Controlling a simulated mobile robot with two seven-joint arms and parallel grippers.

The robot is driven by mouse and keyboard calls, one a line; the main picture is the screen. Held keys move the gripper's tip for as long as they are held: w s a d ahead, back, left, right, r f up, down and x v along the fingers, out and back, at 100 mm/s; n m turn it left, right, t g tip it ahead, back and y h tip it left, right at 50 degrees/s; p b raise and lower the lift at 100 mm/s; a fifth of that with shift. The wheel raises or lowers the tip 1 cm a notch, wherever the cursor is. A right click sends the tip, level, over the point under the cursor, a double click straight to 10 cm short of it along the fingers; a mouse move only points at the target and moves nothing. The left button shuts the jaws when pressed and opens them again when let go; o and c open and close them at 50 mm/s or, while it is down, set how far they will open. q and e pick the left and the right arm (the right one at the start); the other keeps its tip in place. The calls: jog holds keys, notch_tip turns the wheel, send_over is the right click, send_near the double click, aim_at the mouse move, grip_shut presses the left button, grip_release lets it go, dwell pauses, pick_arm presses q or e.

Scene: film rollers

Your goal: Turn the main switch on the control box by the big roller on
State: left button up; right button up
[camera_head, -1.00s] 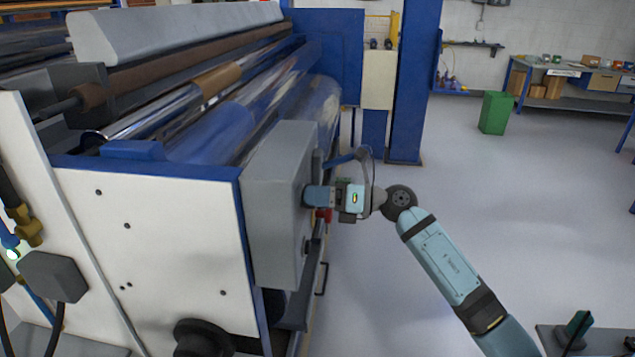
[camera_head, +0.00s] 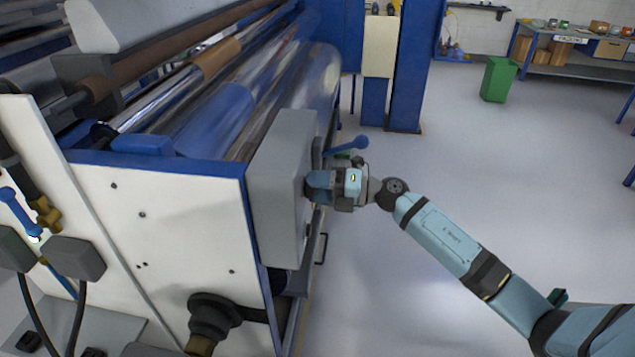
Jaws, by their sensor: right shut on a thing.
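The grey control box (camera_head: 284,185) is fixed to the near end of the big roller's machine. Its front face points right, away from my view, so I see it very edge-on. My right gripper (camera_head: 312,187) is up against that face, shut on a small part there that its fingers hide, where the main switch sits. The switch's position cannot be read. The big roller (camera_head: 318,90) lies behind the box, wrapped in shiny film. My left gripper is not in view.
A blue lever (camera_head: 347,145) sticks out just above and behind my right gripper. The white machine end panel (camera_head: 170,225) is left of the box. Open grey floor lies right; a green bin (camera_head: 498,80) and a workbench (camera_head: 575,62) stand farther back.

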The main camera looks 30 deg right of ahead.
dwell(0.4)
jog(key=o, duration=0.9)
jog(key=shift+o, duration=0.2)
jog(key=b+v, duration=0.4)
jog(key=v, duration=1)
